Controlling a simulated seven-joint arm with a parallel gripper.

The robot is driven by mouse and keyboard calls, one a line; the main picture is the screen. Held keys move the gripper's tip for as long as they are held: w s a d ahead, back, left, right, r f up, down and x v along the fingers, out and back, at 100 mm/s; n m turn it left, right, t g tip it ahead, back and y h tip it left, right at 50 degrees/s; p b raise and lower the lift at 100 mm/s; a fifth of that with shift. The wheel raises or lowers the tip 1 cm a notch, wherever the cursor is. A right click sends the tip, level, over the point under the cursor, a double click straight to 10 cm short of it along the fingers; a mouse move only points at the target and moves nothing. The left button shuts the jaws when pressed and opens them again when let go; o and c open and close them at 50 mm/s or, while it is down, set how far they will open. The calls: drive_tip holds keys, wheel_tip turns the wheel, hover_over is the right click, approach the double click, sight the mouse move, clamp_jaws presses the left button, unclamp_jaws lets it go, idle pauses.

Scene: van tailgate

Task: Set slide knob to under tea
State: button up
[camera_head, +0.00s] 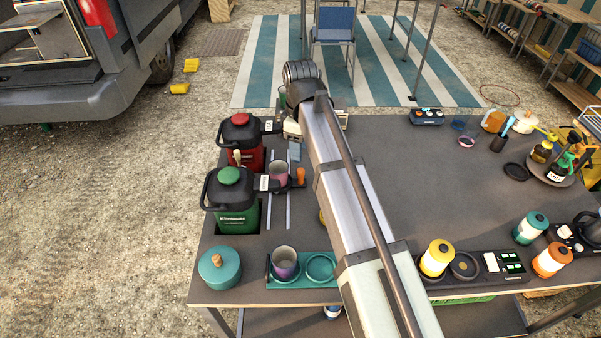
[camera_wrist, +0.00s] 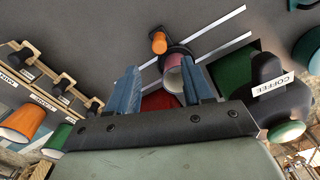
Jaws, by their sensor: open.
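The orange slide knob (camera_head: 300,175) sticks out from a dark carriage holding a pinkish cup (camera_head: 279,172); both also show in the wrist view, the knob (camera_wrist: 158,43) and the cup (camera_wrist: 174,75). The carriage sits on two pale rails (camera_head: 289,212), close to the green dispenser (camera_head: 236,212), whose label reads COFFEE in the wrist view (camera_wrist: 273,85). The red dispenser (camera_head: 247,152) stands farther back; its label is unreadable. My gripper (camera_wrist: 163,88) is open, with blue fingers, above the carriage area. The knob lies beyond the fingertips, not between them.
A teal tray (camera_head: 303,283) with a cup and a teal lidded jar (camera_head: 219,268) stand at the near left. A yellow canister (camera_head: 436,257) and several other containers stand at the right. My arm hides part of the table's middle. A blue chair (camera_head: 333,25) stands behind the table.

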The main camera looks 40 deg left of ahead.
sight(300, 170)
wheel_tip(300, 170, down, 10)
drive_tip(key=shift+f, duration=0.1)
idle(0.4)
drive_tip(key=shift+c, duration=0.4)
clamp_jaws()
